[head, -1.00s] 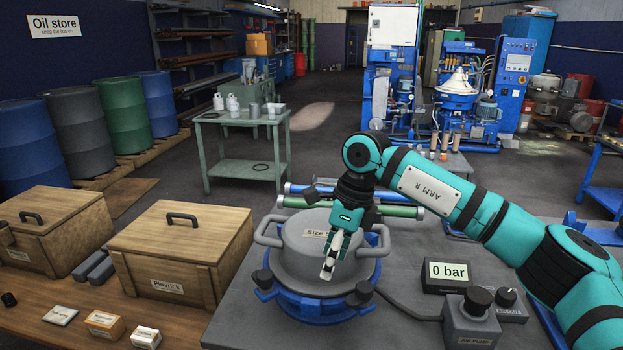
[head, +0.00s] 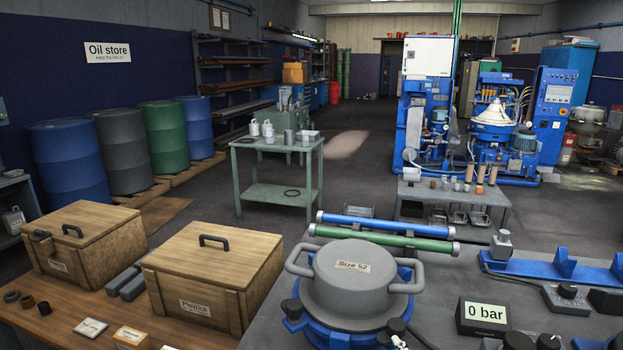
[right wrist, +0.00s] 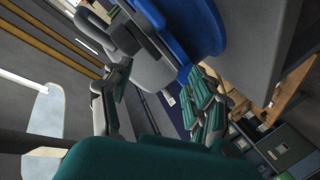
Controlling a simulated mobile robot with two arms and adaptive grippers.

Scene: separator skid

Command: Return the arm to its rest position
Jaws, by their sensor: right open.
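My right gripper (right wrist: 158,88) shows in the right wrist view with its two teal and grey fingers spread apart and nothing between them. Beyond the fingers are the grey lidded vessel (right wrist: 150,68) and its blue base (right wrist: 195,25), seen tilted; the gripper is apart from them as far as I can tell. In the head view the vessel (head: 345,288), labelled Size 52, sits upright in its blue clamp ring (head: 340,335) on the grey bench. The right arm does not clearly show in the head view. My left gripper is in neither view.
A gauge reading 0 bar (head: 484,316) stands right of the vessel. Blue (head: 385,225) and green (head: 380,238) tubes lie behind it. Wooden crates (head: 210,270) stand on the bench to the left. A blue rail fixture (head: 540,268) is at the right.

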